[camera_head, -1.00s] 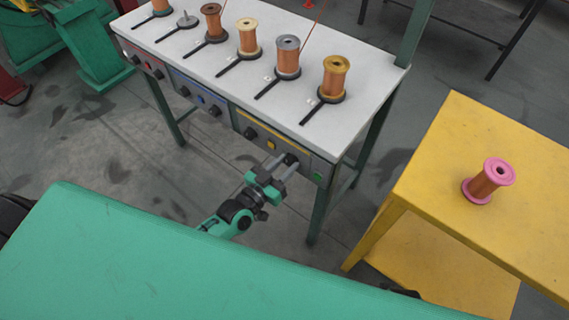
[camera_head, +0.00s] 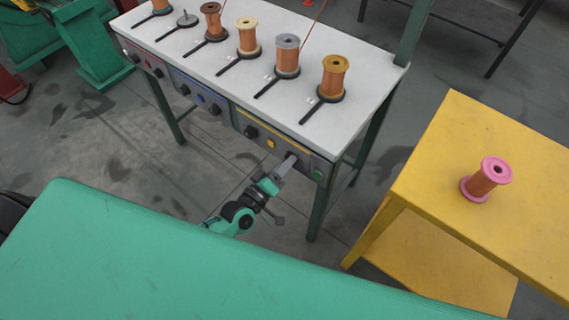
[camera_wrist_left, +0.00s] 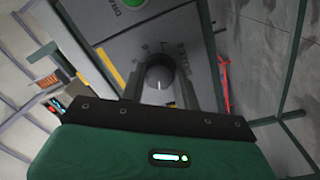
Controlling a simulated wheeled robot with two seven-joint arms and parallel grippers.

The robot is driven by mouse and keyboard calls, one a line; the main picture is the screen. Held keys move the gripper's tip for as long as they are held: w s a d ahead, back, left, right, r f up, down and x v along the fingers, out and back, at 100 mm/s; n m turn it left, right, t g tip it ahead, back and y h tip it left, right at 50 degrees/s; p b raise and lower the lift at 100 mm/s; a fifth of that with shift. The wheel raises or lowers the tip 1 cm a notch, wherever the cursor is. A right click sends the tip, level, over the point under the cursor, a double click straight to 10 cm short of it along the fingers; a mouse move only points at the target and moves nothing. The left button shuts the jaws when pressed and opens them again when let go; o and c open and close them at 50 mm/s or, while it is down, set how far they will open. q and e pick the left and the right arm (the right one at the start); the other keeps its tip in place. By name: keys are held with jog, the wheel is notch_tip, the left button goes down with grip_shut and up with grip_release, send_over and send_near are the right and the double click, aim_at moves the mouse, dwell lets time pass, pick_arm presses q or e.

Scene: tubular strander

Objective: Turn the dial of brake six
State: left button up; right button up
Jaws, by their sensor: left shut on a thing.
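The dial of brake six (camera_wrist_left: 160,78) is a dark round knob with a pale pointer line, in the left wrist view. It sits on the grey front panel, with a partly readable brake label beside it. My left gripper (camera_wrist_left: 160,86) has one finger on each side of the dial and is shut on it. In the head view my left gripper (camera_head: 289,160) reaches the right end of the front panel, and its fingers mostly hide the dial. My right gripper is not in view.
The white table (camera_head: 215,62) carries a row of spools on black brake arms. Another dark knob (camera_head: 250,131), a yellow button (camera_head: 270,143) and a green button (camera_head: 317,175) are on the panel. A yellow table (camera_head: 480,135) with a pink-flanged spool (camera_head: 485,180) stands right.

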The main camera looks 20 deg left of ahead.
pick_arm(q)
jog(key=shift+n, duration=1.1)
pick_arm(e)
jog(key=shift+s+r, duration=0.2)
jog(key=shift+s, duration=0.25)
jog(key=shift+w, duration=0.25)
pick_arm(q)
jog(key=o, duration=1)
jog(key=shift+c, duration=0.2)
jog(key=b+v, duration=0.1)
jog(key=v, duration=1.2)
jog(key=shift+s, duration=0.45)
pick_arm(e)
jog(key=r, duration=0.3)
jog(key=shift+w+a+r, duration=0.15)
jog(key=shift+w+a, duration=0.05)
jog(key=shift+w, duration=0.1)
pick_arm(q)
jog(key=shift+a, duration=0.1)
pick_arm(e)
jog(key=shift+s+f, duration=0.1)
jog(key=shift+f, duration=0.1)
